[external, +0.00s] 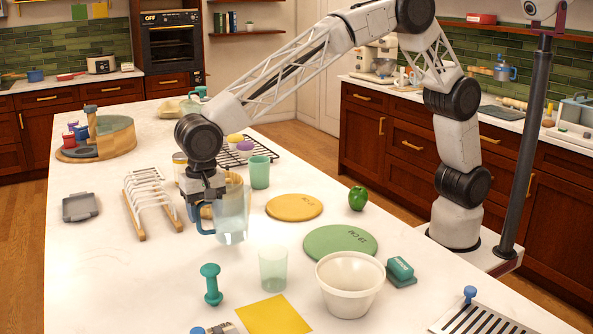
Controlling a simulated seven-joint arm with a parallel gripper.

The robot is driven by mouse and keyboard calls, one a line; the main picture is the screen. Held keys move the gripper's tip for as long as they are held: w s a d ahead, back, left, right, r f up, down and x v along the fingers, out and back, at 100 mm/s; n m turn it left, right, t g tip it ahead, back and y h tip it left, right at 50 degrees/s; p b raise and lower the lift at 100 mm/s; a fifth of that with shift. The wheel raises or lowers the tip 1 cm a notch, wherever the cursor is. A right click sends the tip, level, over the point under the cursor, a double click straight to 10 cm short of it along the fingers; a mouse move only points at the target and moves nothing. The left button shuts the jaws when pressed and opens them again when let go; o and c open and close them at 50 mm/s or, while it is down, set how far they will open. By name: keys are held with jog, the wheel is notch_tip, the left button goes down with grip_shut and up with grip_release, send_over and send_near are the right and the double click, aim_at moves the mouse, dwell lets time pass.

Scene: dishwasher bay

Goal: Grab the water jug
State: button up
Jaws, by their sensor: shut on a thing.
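The water jug (232,218) is clear with a blue handle (199,214) on its left side. It stands near the middle of the white counter, upright as far as I can see; I cannot tell whether its base touches the counter. My gripper (208,198) comes down from above at the jug's upper left and is shut on it, near the handle and rim. The fingers hide part of the rim and the handle's top, and the exact grip point is hard to make out.
A white dish rack (150,200) stands left of the jug, a green cup (259,172) behind it. An orange disc (294,207), a green disc (341,243), a clear glass (273,269) and a white bowl (350,284) lie right and in front.

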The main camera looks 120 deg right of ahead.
jog(key=s+r, duration=0.1)
jog(key=s, duration=1.3)
jog(key=shift+s+a+r, duration=0.15)
dwell(0.4)
jog(key=shift+s, duration=0.15)
dwell(0.3)
